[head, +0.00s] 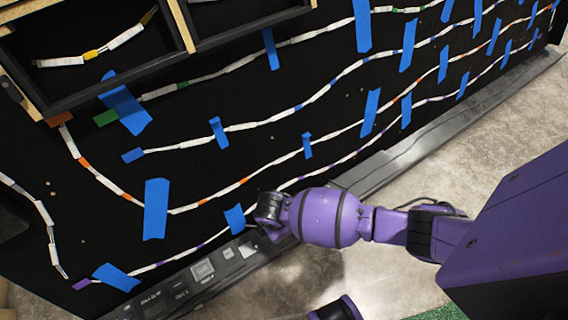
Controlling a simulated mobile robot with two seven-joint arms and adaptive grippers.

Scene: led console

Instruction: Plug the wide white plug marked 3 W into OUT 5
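A dark strip like a console (175,290) runs along the foot of the black panel. Small white and grey blocks sit on it, including a pale square block (203,271) and a smaller white one (247,249). Their markings are too small to read, so I cannot tell which is the plug marked 3 W or where OUT 5 is. My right gripper (268,214), at the end of the purple arm from the right, is over the strip beside the blocks. Its fingers are foreshortened, and no held object is clear. My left gripper is not in view.
The black panel (300,65) carries several wavy light strips with coloured joints, held by blue tape (156,208). A wood-edged frame (183,25) is at the upper left. Bare grey floor (480,130) lies to the right. A bit of green (440,312) shows at the bottom.

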